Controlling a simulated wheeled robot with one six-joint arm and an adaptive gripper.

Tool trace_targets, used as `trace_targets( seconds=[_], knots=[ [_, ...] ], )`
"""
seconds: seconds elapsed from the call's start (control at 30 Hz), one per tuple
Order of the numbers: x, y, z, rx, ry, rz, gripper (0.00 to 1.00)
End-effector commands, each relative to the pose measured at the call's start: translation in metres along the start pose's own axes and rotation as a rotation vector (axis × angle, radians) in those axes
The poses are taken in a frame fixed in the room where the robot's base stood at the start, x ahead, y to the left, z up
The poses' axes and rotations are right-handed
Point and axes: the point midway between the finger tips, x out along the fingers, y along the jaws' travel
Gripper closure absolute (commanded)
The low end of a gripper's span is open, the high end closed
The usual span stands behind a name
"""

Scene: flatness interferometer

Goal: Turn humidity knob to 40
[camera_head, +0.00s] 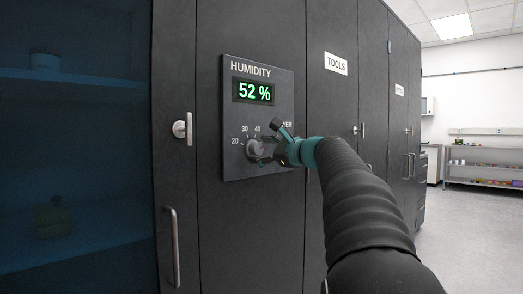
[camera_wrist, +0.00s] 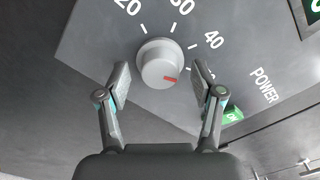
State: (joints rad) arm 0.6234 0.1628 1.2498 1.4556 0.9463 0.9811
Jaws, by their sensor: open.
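The humidity knob (camera_wrist: 158,64) is a round grey dial with a red mark on its face. In the wrist view the red mark points down and right, past the 40 label (camera_wrist: 213,40), toward a number partly hidden by my right finger. The knob also shows in the head view (camera_head: 256,149), low on the dark humidity panel (camera_head: 237,117). The green display (camera_head: 254,92) reads 52 %. My gripper (camera_wrist: 159,78) is open, with one finger on each side of the knob and visible gaps to it. In the head view my gripper (camera_head: 280,146) covers the panel's lower right.
A POWER label (camera_wrist: 263,85) and a green switch (camera_wrist: 233,115) sit right of the knob. Dark cabinet doors surround the panel, with a latch (camera_head: 181,129) and a bar handle (camera_head: 172,246) at left. Open floor (camera_head: 470,225) lies at right.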

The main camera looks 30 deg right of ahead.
Motion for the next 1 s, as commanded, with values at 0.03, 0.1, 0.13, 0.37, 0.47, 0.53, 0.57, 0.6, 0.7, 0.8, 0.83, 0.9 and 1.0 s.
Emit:
trace_targets(
  seconds=[0.03,0.1,0.13,0.37,0.47,0.53,0.57,0.6,0.7,0.8,0.83,0.9,1.0],
  knots=[
    [-0.0001,0.0,-0.0001,0.0,0.0,0.0,0.33],
    [-0.0002,0.0,0.0,0.0,0.0,0.0,0.36],
    [-0.0002,0.0,0.0,0.0,0.0,0.0,0.43],
    [-0.0002,0.0001,0.0001,0.0,0.0,0.0,0.94],
    [-0.0002,0.0002,0.0001,-0.001,0.0,0.0,0.94],
    [-0.0002,0.0004,-0.0001,-0.006,0.0,0.0,0.94],
    [-0.0001,0.0005,-0.0002,-0.009,0.0,0.0,0.94],
    [-0.0001,0.0007,-0.0003,-0.017,-0.001,0.0,0.94],
    [-0.0001,0.0011,-0.0007,-0.047,-0.001,0.001,0.94],
    [-0.0001,0.0015,-0.0009,-0.096,-0.001,0.0,0.94],
    [-0.0001,0.0017,-0.0011,-0.114,-0.001,0.0,0.94],
    [-0.0001,0.002,-0.0013,-0.163,-0.002,0.0,0.94],
    [0.0,0.0024,-0.0017,-0.243,-0.002,0.0,0.94]
  ],
)
